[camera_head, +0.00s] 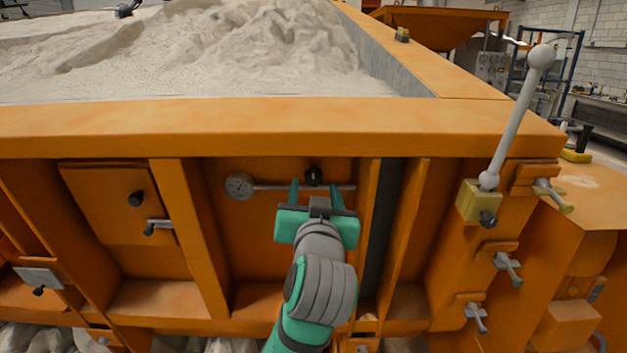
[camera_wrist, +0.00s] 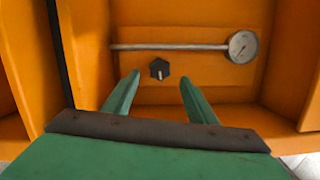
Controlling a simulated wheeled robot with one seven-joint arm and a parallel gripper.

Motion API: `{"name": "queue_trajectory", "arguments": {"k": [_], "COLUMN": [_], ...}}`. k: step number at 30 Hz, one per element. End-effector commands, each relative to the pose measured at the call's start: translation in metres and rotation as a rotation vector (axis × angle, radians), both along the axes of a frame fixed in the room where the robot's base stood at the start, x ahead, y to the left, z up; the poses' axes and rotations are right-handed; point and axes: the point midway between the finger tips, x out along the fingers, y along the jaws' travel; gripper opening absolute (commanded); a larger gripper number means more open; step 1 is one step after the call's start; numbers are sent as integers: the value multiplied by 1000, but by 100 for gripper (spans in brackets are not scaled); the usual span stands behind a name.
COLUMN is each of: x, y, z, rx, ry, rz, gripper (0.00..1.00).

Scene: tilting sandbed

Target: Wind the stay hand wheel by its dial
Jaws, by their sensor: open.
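My green gripper (camera_head: 313,186) is open and empty, facing the panel. In the wrist view its fingertips (camera_wrist: 160,76) appear either side of the knob; whether they reach its depth is unclear.
The orange bed rim (camera_head: 250,127) overhangs the panel, with sand (camera_head: 240,50) above. Upright ribs bound the recess. A lever with a ball end (camera_head: 515,110) and several clamp handles stand at the right. A hatch (camera_head: 120,205) is at the left.

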Motion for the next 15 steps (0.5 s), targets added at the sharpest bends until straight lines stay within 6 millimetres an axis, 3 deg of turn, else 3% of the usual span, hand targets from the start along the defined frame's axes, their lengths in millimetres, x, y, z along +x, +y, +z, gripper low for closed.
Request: {"name": "queue_trajectory", "arguments": {"k": [7,15], "x": [39,55], "y": [1,3], "z": [0,0], "rx": [1,1], "ry": [1,1], "rz": [1,3], "gripper": [52,52]}}
